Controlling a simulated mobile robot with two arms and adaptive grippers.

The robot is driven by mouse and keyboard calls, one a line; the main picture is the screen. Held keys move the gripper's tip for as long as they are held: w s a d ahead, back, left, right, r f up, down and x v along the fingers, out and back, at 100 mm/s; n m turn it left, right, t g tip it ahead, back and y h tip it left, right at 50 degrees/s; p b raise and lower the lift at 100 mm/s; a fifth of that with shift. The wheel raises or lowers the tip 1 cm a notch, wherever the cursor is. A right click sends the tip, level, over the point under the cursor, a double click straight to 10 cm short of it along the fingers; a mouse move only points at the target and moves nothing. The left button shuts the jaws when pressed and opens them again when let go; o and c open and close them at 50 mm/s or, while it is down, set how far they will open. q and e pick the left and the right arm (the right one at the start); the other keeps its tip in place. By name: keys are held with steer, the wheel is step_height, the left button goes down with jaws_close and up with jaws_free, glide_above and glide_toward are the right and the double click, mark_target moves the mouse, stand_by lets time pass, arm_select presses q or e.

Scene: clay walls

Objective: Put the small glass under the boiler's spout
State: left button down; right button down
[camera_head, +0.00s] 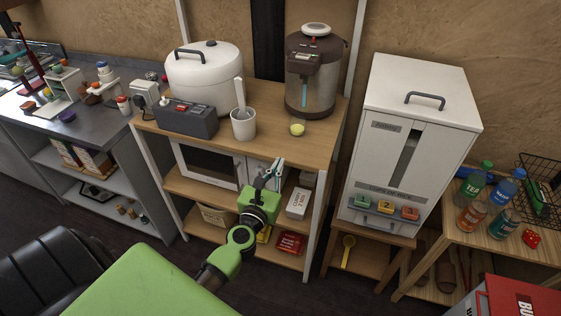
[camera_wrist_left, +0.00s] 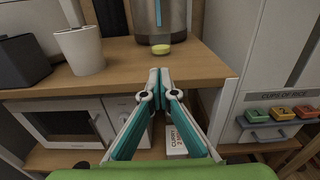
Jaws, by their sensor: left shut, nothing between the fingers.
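The boiler (camera_head: 312,85), brown and steel with a white lid knob, stands upright at the back right of the wooden counter. Its lower front shows in the wrist view (camera_wrist_left: 172,18). Its spout area juts out at the upper front. I cannot make out a small glass in either view. A small yellow rounded piece (camera_head: 297,130) lies on the counter in front of the boiler and shows in the wrist view (camera_wrist_left: 161,49). My left gripper (camera_head: 280,164) is shut and empty, just off the counter's front edge, apart from these things. My right gripper is out of view.
A white cup (camera_head: 243,124) with a paddle stands left of the boiler, by a dark box (camera_head: 187,118) and a large white pot (camera_head: 205,78). A microwave (camera_head: 208,163) sits on the shelf below. A tall white dispenser (camera_head: 413,140) stands at right.

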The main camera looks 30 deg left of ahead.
arm_select(q)
steer(key=s+d+f+m+g+h, duration=0.25)
steer(key=s+f+m, duration=0.45)
steer(key=f, duration=0.5)
steer(key=s+d+f+m+g+h, duration=0.1)
steer(key=s+d+f+m+g, duration=0.25)
steer(key=f+m, duration=0.7)
steer(key=s+d+f+m+g+h, duration=0.2)
steer(key=s+d+f+m, duration=0.35)
steer(key=f, duration=0.85)
steer(key=s+f+m+g, duration=0.2)
steer(key=s+f+m, duration=0.3)
steer(key=s, duration=0.6)
steer(key=s+f+m+g, duration=0.3)
steer(key=s+f+m, duration=0.2)
steer(key=s, duration=0.6)
steer(key=s+f+m+g+y, duration=0.1)
steer(key=s+f+m+g, duration=0.2)
steer(key=s+f+m, duration=0.2)
steer(key=s+a+m, duration=0.1)
steer(key=s+m, duration=0.2)
steer(key=s, duration=0.2)
steer(key=shift+s+f, duration=0.4)
steer(key=c, duration=2.8)
jaws_free()
